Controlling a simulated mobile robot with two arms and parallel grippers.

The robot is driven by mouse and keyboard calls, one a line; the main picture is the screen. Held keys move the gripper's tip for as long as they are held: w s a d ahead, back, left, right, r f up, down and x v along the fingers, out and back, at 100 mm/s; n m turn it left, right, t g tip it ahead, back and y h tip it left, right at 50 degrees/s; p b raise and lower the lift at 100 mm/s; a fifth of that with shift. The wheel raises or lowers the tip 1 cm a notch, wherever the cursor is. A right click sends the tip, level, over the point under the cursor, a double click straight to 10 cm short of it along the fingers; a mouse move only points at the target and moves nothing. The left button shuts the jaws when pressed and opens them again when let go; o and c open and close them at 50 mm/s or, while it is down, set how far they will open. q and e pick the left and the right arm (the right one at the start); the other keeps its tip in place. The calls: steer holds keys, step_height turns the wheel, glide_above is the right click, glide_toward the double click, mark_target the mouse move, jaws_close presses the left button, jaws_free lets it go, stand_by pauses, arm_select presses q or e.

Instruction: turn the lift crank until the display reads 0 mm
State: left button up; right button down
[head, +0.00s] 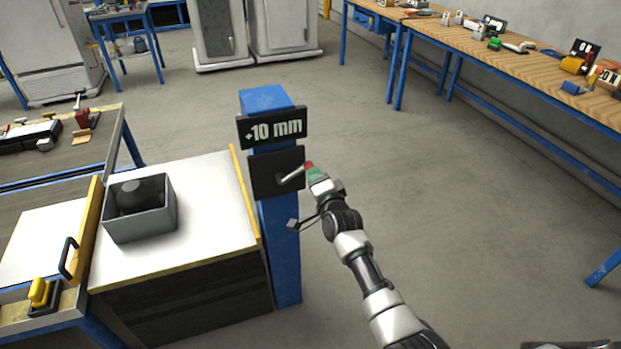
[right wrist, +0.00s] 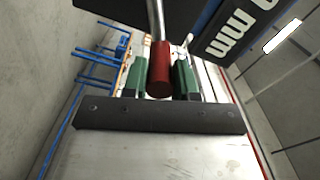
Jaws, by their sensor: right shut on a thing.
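The lift crank (head: 291,175) is a light metal arm with a red handle, mounted on a black plate (head: 264,183) on a blue post (head: 286,265). Its arm points right and slightly up in the head view. The display (head: 272,129) above it reads +10 mm. My right gripper (head: 313,170) is shut on the crank's red handle. In the right wrist view the red handle (right wrist: 159,72) sits between the green fingers of the right gripper (right wrist: 160,80), and part of the display (right wrist: 238,28) shows. My left gripper is not in view.
A white-topped cabinet (head: 215,200) with a grey bin (head: 140,225) holding a dark round object stands left of the post. A wooden workbench (head: 470,50) with several tools runs along the right wall. The floor right of the post is clear.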

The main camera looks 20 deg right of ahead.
steer(key=shift+d+f+m+b, duration=0.2)
steer(key=shift+f+m+b, duration=0.1)
steer(key=shift+f+m, duration=0.2)
steer(key=shift+d+f+m+b, duration=0.15)
steer(key=shift+f+m+b, duration=0.15)
steer(key=shift+f+m, duration=0.15)
steer(key=shift+d+f+m+b, duration=0.1)
steer(key=shift+f+m+b, duration=0.9)
steer(key=shift+m, duration=0.45)
steer(key=shift+d+f+m+b, duration=0.1)
steer(key=shift+f+m+b, duration=0.85)
steer(key=shift+m, duration=0.45)
steer(key=shift+a, duration=0.1)
steer(key=c, duration=0.9)
jaws_free()
steer(key=shift+r, duration=0.1)
